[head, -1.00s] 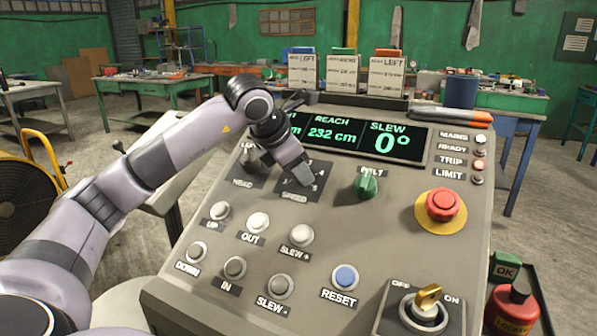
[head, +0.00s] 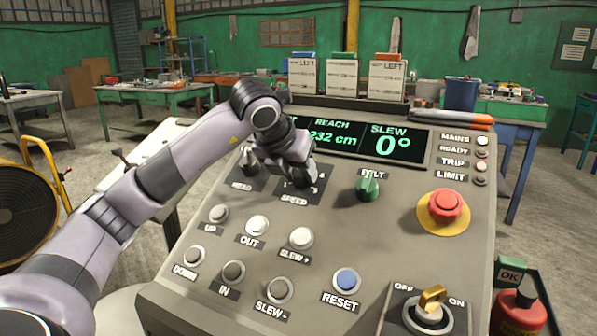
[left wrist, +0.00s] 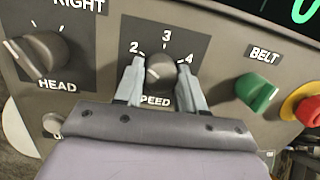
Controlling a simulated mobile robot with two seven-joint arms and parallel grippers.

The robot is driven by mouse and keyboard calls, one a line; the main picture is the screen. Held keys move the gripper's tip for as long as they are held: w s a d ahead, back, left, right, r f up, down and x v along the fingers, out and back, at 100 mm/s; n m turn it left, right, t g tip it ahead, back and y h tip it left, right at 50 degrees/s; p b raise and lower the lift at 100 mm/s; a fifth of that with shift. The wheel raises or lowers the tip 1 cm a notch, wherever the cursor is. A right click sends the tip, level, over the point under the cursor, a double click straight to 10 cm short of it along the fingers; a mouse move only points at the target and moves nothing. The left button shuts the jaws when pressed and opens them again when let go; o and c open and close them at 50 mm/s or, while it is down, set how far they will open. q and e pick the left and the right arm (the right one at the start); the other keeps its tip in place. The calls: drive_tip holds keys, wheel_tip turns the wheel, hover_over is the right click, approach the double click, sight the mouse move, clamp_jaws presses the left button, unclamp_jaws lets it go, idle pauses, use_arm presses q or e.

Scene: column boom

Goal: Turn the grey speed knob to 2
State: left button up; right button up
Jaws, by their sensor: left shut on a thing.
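The grey speed knob (left wrist: 160,70) sits on a dark plate with 2, 3 and 4 showing around it in the left wrist view. A small pale mark is on its face, but I cannot tell surely which number it points to. My left gripper (left wrist: 160,82) has one finger on each side of the knob and is shut on it. In the head view my left gripper (head: 302,180) covers most of the knob and its numbers above the SPEED label. My right gripper is not in view.
The grey head knob (left wrist: 40,52) is left of the speed knob; the green belt knob (left wrist: 257,91) is right. A red mushroom button (head: 445,205) stands farther right. Several push buttons lie below. The display (head: 365,140) reads slew 0°. A yellow key switch (head: 430,300) is at lower right.

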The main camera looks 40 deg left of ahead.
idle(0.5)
use_arm(q)
drive_tip(key=o, duration=1.1)
drive_tip(key=shift+c, duration=0.2)
drive_tip(key=v, duration=0.7)
